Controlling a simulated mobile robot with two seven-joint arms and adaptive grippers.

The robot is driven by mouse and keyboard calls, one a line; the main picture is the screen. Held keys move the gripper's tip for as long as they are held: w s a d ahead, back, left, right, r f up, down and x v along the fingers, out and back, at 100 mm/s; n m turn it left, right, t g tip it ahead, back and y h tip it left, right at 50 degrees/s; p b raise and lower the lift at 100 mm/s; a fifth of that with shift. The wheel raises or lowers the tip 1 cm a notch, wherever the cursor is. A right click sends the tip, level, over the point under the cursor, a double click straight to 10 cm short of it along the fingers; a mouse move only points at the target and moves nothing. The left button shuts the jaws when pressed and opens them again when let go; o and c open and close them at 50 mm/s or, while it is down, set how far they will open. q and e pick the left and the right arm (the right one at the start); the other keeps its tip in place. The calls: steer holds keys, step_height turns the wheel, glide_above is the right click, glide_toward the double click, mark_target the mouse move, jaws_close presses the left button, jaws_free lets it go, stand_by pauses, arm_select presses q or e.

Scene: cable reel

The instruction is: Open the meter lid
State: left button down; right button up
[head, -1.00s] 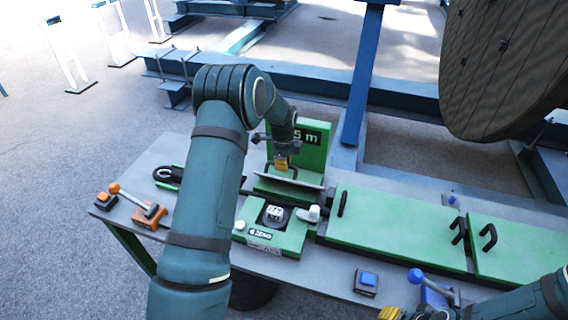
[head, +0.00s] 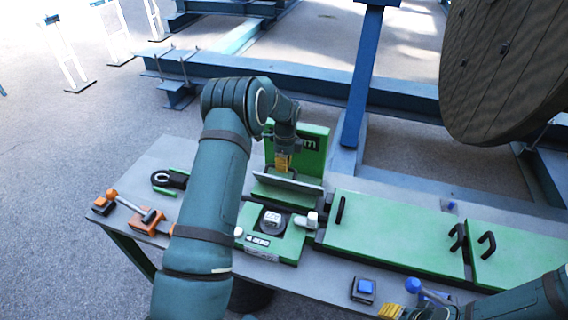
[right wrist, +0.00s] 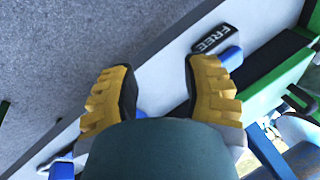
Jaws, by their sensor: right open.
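The green meter (head: 270,240) with its ZERO label sits at the left part of the bench. A white counter shows in its dark round window. Behind the window a plate with a pale edge (head: 288,184), which looks like the meter lid, stands tilted up before an upright green panel. My left gripper (head: 282,168) points down behind this plate, by a dark handle. Whether its yellow fingers are closed on the handle cannot be told. My right gripper (right wrist: 160,90) is open and empty near the bench's front edge; its yellow tips (head: 390,312) show in the head view.
An orange-handled lever (head: 140,212) stands at the bench's left end. Long green covers (head: 395,232) with black handles fill the right. A blue button (head: 364,288) and blue lever (head: 413,285) are in front. A big wooden reel (head: 505,75) is behind.

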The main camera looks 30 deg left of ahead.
arm_select(q)
steer(key=shift+s+d+f, duration=0.1)
steer(key=shift+s+f, duration=0.05)
steer(key=shift+f, duration=0.05)
steer(key=c, duration=1)
jaws_free()
steer(key=shift+r, duration=0.1)
step_height(320, 180, up, 12)
steer(key=w, duration=0.1)
steer(key=shift+w+a, duration=0.25)
steer(key=shift+w, duration=0.15)
